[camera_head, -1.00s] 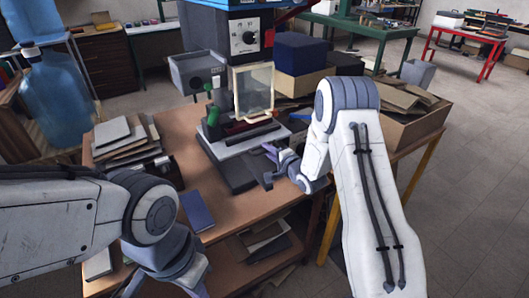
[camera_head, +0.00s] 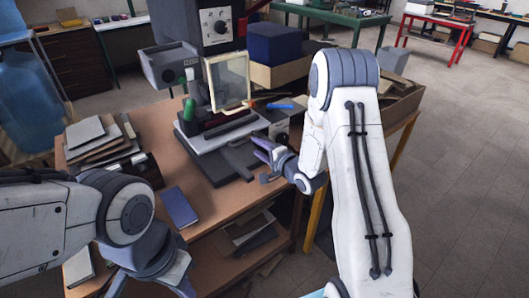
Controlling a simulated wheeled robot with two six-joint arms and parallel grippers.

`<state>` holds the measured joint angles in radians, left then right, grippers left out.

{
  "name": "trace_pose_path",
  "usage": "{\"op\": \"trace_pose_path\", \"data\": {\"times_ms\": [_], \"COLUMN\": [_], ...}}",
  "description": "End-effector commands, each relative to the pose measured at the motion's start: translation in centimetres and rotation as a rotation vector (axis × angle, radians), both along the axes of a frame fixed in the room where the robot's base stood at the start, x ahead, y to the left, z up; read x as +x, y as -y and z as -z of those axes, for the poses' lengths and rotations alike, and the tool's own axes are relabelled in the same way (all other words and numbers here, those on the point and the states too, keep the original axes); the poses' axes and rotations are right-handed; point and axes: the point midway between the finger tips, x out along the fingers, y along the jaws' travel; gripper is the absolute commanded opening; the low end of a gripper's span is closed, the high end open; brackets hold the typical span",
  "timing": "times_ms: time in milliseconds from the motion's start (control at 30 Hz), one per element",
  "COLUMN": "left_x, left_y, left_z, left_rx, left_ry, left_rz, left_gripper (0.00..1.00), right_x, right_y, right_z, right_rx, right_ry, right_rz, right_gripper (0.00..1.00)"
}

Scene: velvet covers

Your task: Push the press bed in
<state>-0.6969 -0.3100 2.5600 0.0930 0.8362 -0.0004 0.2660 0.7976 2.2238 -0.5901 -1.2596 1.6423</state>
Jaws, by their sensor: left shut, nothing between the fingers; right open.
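The press (camera_head: 213,62) stands on the wooden table, with a dial on its upper body. What looks like its bed, a pale grey slab (camera_head: 205,139), lies low at its front above a dark base (camera_head: 212,172). A clear framed panel (camera_head: 229,82) stands over the slab. My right gripper (camera_head: 264,158) is open and empty beside the base's right front side; I cannot tell whether it touches. My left gripper (camera_head: 183,284) is shut and empty at the bottom of the view, in front of the table. Its fingers are partly cut off.
A blue book (camera_head: 179,207) lies on the table's front left. Stacked covers (camera_head: 96,142) lie at its left. A grey bin (camera_head: 170,65) is beside the press. An orange-handled tool (camera_head: 252,103) lies right of the panel. A lower shelf (camera_head: 212,268) holds more covers. Floor is clear at right.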

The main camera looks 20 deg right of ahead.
Motion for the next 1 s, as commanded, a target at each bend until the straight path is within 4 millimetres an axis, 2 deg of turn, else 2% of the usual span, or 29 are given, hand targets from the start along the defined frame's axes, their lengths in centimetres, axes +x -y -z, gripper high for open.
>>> {"op": "trace_pose_path", "data": {"times_ms": [100, 200, 567, 600, 700, 767, 867, 1000], "left_x": [0.0, 0.0, 0.0, 0.0, 0.0, 0.0, 0.0, 0.0], "left_y": [0.0, 0.0, 0.0, 0.0, 0.0, 0.0, 0.0, 0.0], "left_z": [0.3, 0.3, 0.3, 0.3, 0.3, 0.3, 0.3, 0.3], "left_rx": [0.0, 0.0, 0.0, 0.0, 0.0, 0.0, 0.0, 0.0], "left_ry": [0.0, 0.0, 0.0, 0.0, 0.0, 0.0, 0.0, 0.0], "left_rz": [0.0, 0.0, 0.0, 0.0, 0.0, 0.0, 0.0, 0.0], "left_gripper": [0.0, 0.0, 0.0, 0.0, 0.0, 0.0, 0.0, 0.0], "right_x": [-1.8, -2.8, -3.4, -3.4, -3.4, -3.4, -3.8, -6.2], "right_y": [0.7, 1.0, 1.1, 1.1, 0.8, 0.4, -0.5, -2.2], "right_z": [-0.4, -0.6, -0.8, -0.8, -0.8, -0.8, -0.8, -0.9], "right_rx": [-0.001, 0.0, 0.0, -0.001, -0.041, -0.11, -0.307, -0.671], "right_ry": [0.0, 0.0, 0.001, 0.0, -0.009, -0.028, -0.088, -0.227], "right_rz": [0.003, 0.002, 0.0, 0.0, -0.006, -0.014, -0.045, -0.153], "right_gripper": [0.47, 0.47, 0.47, 0.32, 0.0, 0.0, 0.0, 0.0]}}
